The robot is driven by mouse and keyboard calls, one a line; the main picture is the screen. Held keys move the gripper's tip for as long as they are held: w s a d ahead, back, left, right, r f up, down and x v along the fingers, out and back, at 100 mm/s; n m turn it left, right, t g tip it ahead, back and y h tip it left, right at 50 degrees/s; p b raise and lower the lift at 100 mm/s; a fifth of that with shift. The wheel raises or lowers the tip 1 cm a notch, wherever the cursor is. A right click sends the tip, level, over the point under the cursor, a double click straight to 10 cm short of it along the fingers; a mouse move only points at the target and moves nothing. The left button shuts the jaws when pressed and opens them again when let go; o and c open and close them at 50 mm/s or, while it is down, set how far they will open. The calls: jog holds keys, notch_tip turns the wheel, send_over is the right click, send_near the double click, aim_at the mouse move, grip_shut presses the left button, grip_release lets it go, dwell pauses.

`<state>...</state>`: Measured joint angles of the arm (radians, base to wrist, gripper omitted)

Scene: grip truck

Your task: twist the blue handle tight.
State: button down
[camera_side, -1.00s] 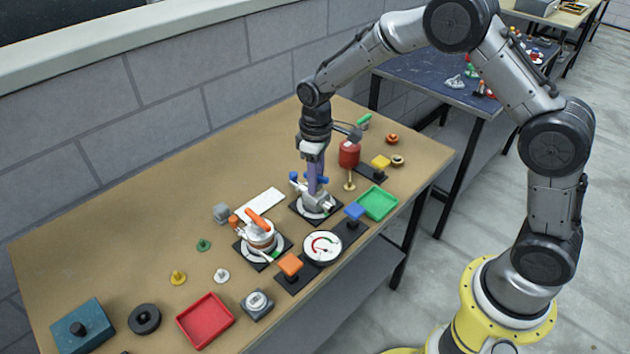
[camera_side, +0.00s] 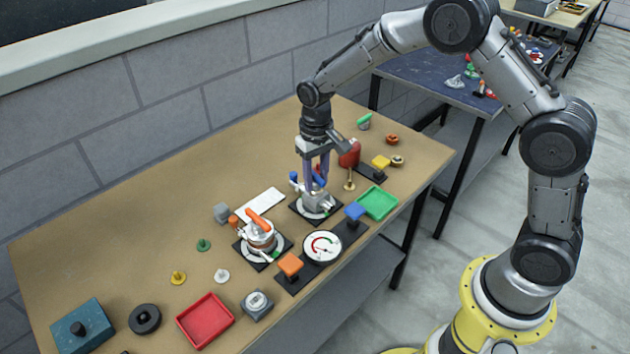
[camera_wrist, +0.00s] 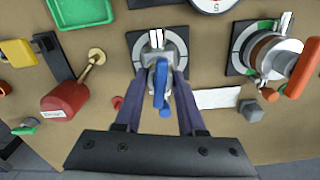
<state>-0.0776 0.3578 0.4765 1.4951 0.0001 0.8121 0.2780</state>
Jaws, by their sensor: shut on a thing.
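The blue handle (camera_wrist: 161,88) stands on a grey fitting (camera_wrist: 153,57), set on a round white dial (camera_wrist: 178,42) with a black square base. In the side view the blue handle (camera_side: 319,179) shows partly behind my fingers. My gripper (camera_wrist: 163,72) comes from above, its two purple-grey fingers either side of the handle. The tips are shut at the grey part at the handle's foot; the exact contact is hard to see. My gripper (camera_side: 317,190) also shows low over the base in the side view.
An orange-handled fitting (camera_side: 260,236) and a gauge (camera_side: 322,247) stand close by. A red cylinder (camera_side: 349,154), a brass post (camera_side: 350,180), a blue-topped block (camera_side: 354,211) and a green tray (camera_side: 378,203) crowd the right. The table's left back is clear.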

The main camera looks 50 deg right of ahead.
aim_at(316, 175)
jog(key=c, duration=0.8)
grip_release()
jog(key=shift+r, duration=3.75)
jog(key=shift+r, duration=0.1)
